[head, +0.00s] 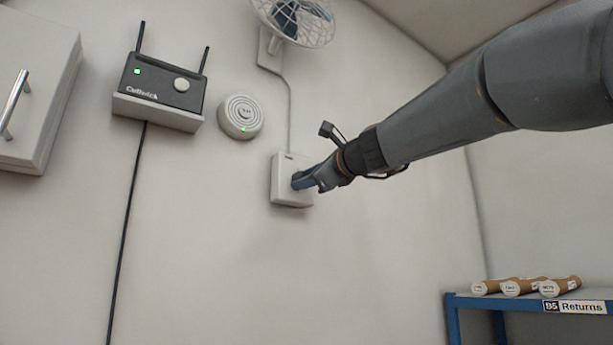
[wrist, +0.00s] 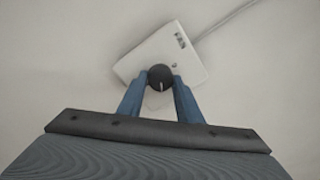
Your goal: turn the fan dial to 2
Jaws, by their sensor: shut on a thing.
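The fan dial is a small round black knob (wrist: 160,77) with a pale pointer line, on a white wall box (head: 283,182). The box shows tilted in the wrist view (wrist: 192,68), with small dark marks near its upper edge that are too small to read. My gripper (head: 298,181) reaches the box from the right. In the wrist view its two blue fingers (wrist: 160,84) are shut on the knob, one on each side. In the head view the gripper hides the knob. The fan (head: 297,20) is on the wall above, its cage partly cut off by the top edge.
A cable (head: 290,115) runs from the box up to the fan. A round white detector (head: 241,117), a black router (head: 160,85) on a shelf and a white cabinet (head: 35,80) are to the left. A blue rack (head: 480,300) with cardboard tubes (head: 520,287) stands lower right.

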